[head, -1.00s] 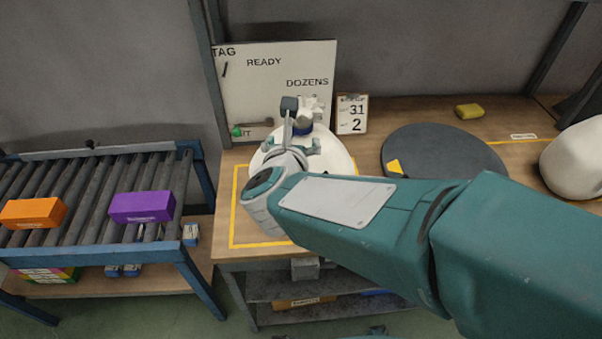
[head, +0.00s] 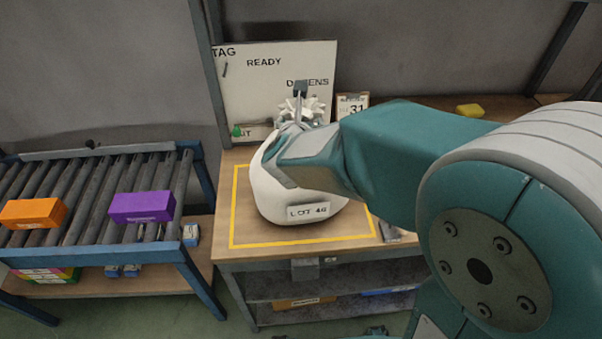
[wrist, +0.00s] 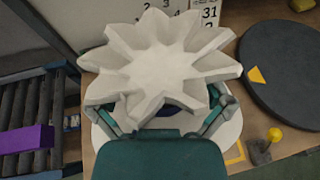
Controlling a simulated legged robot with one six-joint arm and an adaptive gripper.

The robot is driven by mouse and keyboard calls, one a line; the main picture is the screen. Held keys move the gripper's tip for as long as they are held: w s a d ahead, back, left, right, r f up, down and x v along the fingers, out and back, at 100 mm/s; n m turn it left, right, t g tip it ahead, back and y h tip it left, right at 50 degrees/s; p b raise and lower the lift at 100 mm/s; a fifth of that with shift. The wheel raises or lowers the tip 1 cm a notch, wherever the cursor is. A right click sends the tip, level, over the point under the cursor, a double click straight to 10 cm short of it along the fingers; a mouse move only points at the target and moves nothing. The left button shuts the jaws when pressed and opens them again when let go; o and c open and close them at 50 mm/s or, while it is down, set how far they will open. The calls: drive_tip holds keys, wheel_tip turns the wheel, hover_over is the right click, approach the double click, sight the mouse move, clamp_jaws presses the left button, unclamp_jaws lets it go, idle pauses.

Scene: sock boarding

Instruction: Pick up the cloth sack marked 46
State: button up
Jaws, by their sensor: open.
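The white cloth sack (head: 272,200) stands upright on the bench, with a "LOT 46" tag (head: 308,210) on its front. Its pleated, gathered top (wrist: 158,65) fans out large in the wrist view, and a bit of dark blue band shows under it. My gripper (wrist: 160,118) is open, with one finger on each side of the sack's neck below the ruffle. Whether the fingers touch the cloth is hidden. In the head view my arm covers the sack's upper right and most of the gripper.
Yellow tape (head: 236,205) frames the sack's spot. A whiteboard (head: 262,75) and a calendar card (head: 352,104) stand close behind. A dark round disc (wrist: 290,65) and a yellow-knobbed object (wrist: 274,136) lie right. A roller conveyor (head: 85,210) with orange and purple boxes is left.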

drive_tip(key=c, duration=1.2)
drive_tip(key=shift+r, duration=0.1)
